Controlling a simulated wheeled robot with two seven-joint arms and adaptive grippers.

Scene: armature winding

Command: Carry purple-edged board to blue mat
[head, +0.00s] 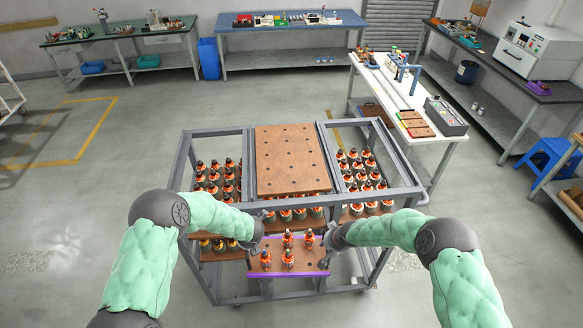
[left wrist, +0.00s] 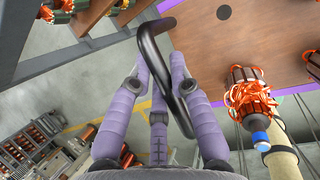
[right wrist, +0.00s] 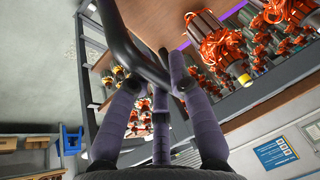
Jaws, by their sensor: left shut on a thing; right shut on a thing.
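The purple-edged board (head: 312,264) is brown and carries several upright armatures with orange windings (head: 288,257). It is at the front middle of the grey cart. My left gripper (head: 259,243) is shut on the board's left black handle (left wrist: 152,45). My right gripper (head: 330,246) is shut on its right handle (right wrist: 120,40). The board's brown surface and purple edge show in the left wrist view (left wrist: 235,45). I cannot tell how far the board is above the cart's frame. I cannot make out a separate blue mat; a back bench has a blue top (head: 290,34).
The grey cart (head: 238,300) holds more armatures on both sides and a bare brown board (head: 290,155) on top. A white table (head: 440,133) stands close to its right rear. A blue stool (head: 550,155) is at right.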

